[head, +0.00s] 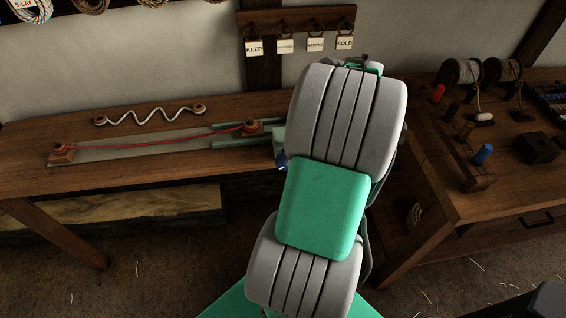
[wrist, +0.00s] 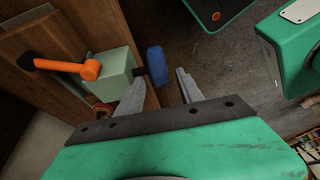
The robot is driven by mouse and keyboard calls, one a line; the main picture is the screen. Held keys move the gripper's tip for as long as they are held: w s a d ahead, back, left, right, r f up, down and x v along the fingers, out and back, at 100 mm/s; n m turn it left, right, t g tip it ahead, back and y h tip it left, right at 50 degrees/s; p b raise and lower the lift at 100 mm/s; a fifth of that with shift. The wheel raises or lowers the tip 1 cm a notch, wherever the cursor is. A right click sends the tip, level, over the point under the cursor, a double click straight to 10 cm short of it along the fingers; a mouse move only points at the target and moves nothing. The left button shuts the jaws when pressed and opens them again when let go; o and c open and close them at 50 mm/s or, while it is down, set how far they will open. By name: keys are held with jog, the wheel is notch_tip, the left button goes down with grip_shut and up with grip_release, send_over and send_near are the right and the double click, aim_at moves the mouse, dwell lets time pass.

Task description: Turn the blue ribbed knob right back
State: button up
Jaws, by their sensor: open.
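The blue ribbed knob (wrist: 156,67) sticks out on a short dark shaft from a pale grey-green block (wrist: 113,78) in the wrist view. My gripper (wrist: 159,76) is open, with one finger on each side of the knob near its lower end. I cannot tell whether either finger touches it. An orange lever (wrist: 75,67) with a dark end sits on the block. In the head view my arm covers the gripper and most of the block (head: 279,139). A bit of the blue knob (head: 282,163) shows beside the arm.
A red cord (head: 150,144) runs along the left bench toward the block. A white wavy rope (head: 150,114) lies behind it. The right bench (head: 437,190) carries spools, a red peg (head: 438,93) and a blue peg (head: 483,154). Tags hang on the wall rack (head: 296,20).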

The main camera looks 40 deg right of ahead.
aim_at(283, 161)
jog(key=x, duration=0.5)
jog(key=shift+f, duration=0.1)
jog(key=shift+c, duration=0.2)
grip_shut()
